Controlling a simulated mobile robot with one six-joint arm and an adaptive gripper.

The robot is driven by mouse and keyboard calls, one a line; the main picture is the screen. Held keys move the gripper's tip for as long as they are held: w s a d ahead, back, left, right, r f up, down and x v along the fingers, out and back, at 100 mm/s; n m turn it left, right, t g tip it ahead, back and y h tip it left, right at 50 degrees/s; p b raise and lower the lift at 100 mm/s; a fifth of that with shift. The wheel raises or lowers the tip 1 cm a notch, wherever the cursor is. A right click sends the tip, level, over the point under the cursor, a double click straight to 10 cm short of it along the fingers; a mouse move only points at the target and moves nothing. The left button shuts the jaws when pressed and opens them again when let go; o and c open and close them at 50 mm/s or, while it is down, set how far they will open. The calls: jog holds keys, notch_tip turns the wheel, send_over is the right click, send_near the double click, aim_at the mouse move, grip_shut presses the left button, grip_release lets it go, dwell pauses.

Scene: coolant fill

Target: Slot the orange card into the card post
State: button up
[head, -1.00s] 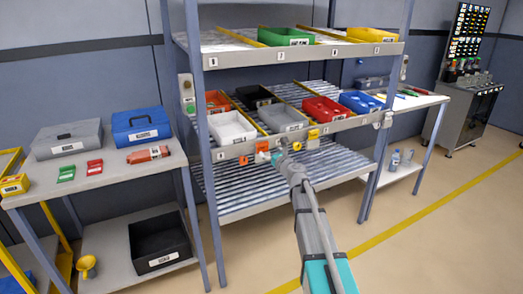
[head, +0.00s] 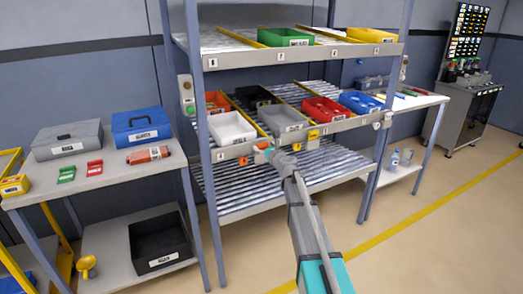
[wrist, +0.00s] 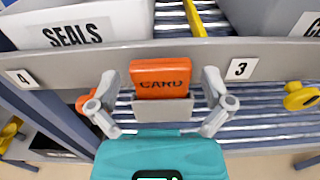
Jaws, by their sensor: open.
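The orange card (wrist: 161,74), marked CARD, stands upright at the front of the shelf rail in the wrist view. Its lower part is hidden in or behind a small grey holder (wrist: 162,112), which looks like the card post. My gripper (wrist: 161,104) is open, with one finger on each side of the card and holder. Gaps show between the fingers and the card. In the head view my gripper (head: 267,153) is at the middle shelf's front rail, and only a bit of the orange card (head: 262,145) shows above it.
The rail (head: 300,134) carries an orange fitting (head: 243,160) to the left and a yellow one (head: 313,134) to the right. The white SEALS bin (wrist: 90,25) and a grey bin (head: 282,117) stand above the rail. A roller shelf (head: 285,180) lies below.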

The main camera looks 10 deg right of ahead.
jog(key=shift+x, duration=0.85)
jog(key=c, duration=0.6)
